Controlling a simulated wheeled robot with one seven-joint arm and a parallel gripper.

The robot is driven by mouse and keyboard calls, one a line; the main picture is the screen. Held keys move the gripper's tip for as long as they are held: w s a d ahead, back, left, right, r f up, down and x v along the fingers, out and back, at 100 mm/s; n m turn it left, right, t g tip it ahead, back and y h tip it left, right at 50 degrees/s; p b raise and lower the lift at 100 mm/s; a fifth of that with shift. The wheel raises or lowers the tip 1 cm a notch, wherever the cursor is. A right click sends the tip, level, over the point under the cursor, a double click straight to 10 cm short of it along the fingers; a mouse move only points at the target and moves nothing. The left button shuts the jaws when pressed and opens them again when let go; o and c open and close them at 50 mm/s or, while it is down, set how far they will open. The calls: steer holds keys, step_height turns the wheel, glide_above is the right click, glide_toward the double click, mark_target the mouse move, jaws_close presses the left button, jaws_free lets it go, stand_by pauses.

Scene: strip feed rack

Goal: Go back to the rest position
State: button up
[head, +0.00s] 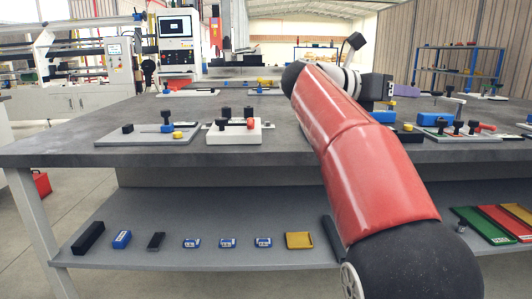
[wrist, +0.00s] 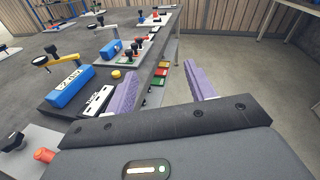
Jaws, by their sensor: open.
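My gripper (wrist: 165,90) shows in the wrist view with its two purple fingers spread apart and nothing between them. It hangs above the right part of the grey table (wrist: 28,100). A blue block (wrist: 72,86) on a dark plate lies to the left of the fingers, beside a white labelled piece (wrist: 97,101) and a yellow knob (wrist: 117,73). In the head view my red arm reaches over the table (head: 60,150) from the lower right.
Fixture plates with black knobs stand on the table, including a grey one (head: 125,137) and a white block (head: 233,134). The lower shelf (head: 180,220) holds several small blocks and a yellow tray (head: 299,240). Green (head: 482,224) and red trays lie at right. Open floor shows beyond the table edge.

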step_height(320, 180, up, 5)
steer(key=a+n+t+y, duration=0.1)
steer(key=n+t+y, duration=0.4)
steer(key=n+t, duration=1.1)
steer(key=s+a+f+n+g+y, duration=0.2)
steer(key=s+a+f+n+y, duration=0.2)
steer(key=a+f+n+y, duration=0.55)
steer(key=s+a+f+n+g+y, duration=0.3)
steer(key=f+n, duration=0.4)
steer(key=n, duration=0.7)
steer(key=s+d+f+n+g, duration=0.1)
steer(key=s+f+n+g, duration=0.3)
steer(key=s+f, duration=0.6)
steer(key=s+d+f+n+g+h, duration=0.1)
steer(key=s+f+n+g, duration=0.4)
steer(key=s+f, duration=0.6)
step_height(320, 180, down, 2)
steer(key=shift+d+f+g, duration=0.25)
steer(key=shift+d+g, duration=0.15)
steer(key=shift+n, duration=0.25)
